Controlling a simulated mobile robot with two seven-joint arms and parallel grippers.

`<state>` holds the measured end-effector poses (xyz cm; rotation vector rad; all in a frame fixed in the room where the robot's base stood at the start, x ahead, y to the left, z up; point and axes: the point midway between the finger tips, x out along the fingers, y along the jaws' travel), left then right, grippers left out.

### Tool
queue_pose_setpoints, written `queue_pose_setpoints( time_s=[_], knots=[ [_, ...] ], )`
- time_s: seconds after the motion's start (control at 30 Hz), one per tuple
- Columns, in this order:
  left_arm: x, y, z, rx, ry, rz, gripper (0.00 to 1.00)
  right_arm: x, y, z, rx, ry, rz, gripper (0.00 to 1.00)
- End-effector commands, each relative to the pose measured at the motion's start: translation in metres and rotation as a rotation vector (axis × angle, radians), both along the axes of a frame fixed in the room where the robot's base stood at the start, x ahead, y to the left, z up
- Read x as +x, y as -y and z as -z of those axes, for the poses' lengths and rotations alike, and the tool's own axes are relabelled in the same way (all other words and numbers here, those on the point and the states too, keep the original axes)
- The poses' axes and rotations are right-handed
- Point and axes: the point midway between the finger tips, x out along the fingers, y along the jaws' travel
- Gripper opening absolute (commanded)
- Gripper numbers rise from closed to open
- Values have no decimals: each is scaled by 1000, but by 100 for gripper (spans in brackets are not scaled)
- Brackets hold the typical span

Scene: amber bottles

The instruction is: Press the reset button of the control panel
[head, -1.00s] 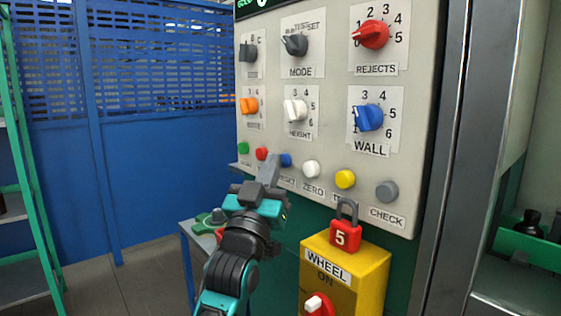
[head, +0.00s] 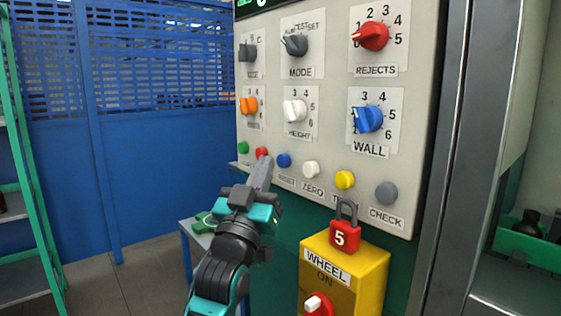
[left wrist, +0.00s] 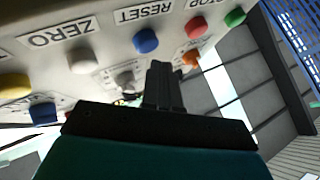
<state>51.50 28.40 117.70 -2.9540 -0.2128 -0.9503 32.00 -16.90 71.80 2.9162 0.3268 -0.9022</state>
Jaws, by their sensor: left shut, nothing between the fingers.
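The control panel (head: 335,150) is a pale upright board with a bottom row of round buttons. The blue button (head: 284,160) has a RESET label under it. It also shows in the left wrist view (left wrist: 146,41), above the fingers, with its label upside down. My left gripper (head: 263,166) is shut and empty. In the head view its fingertips point up, left of the blue button and just under the red button (head: 262,153). In the left wrist view the fingertips (left wrist: 160,68) appear apart from the blue button. My right gripper is not in view.
A white button (head: 310,169), yellow button (head: 345,179) and grey button (head: 386,192) sit to the right. A green button (head: 243,148) is at the left. Several knobs are above. A yellow WHEEL box (head: 345,267) with a red padlock (head: 345,236) stands below.

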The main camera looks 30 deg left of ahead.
Motion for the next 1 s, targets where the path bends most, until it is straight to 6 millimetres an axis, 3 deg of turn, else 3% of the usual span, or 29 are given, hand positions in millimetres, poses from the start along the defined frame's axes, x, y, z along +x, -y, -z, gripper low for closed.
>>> queue_pose_setpoints(
  time_s=[0.53,1.0],
  knots=[
    [-42,-17,0,0,-1,0,0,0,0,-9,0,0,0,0],
    [-46,-19,0,0,0,0,0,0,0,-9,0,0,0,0]
  ],
)
